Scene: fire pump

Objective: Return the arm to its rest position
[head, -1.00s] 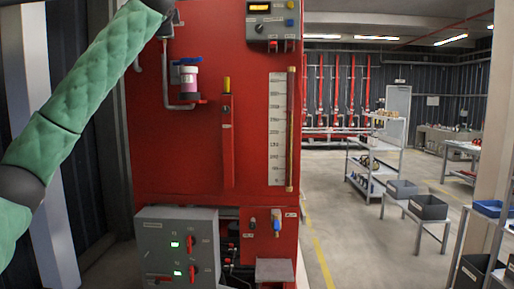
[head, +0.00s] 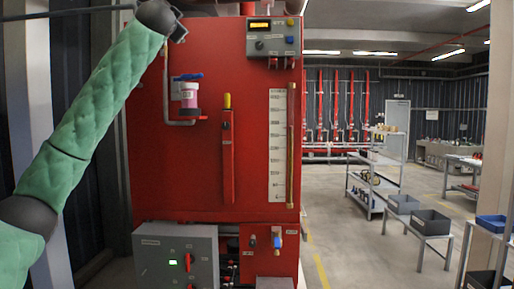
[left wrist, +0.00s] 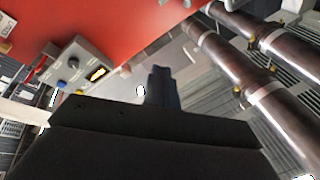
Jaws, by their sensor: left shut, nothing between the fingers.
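My left arm (head: 100,95), in a green quilted sleeve, rises from the lower left to a dark joint at the top of the head view. Its gripper is not clearly visible there. In the left wrist view my left gripper (left wrist: 161,75) shows as dark fingers closed together beyond the black gripper body, with nothing between them. The red pump panel (head: 215,175) stands in front of me, and its red face also fills the upper left of the left wrist view (left wrist: 100,25). My right gripper is not in view.
A grey control box (head: 274,37) is at the panel's upper right, also seen in the wrist view (left wrist: 78,68). Dark pipes (left wrist: 240,70) run at right in the wrist view.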

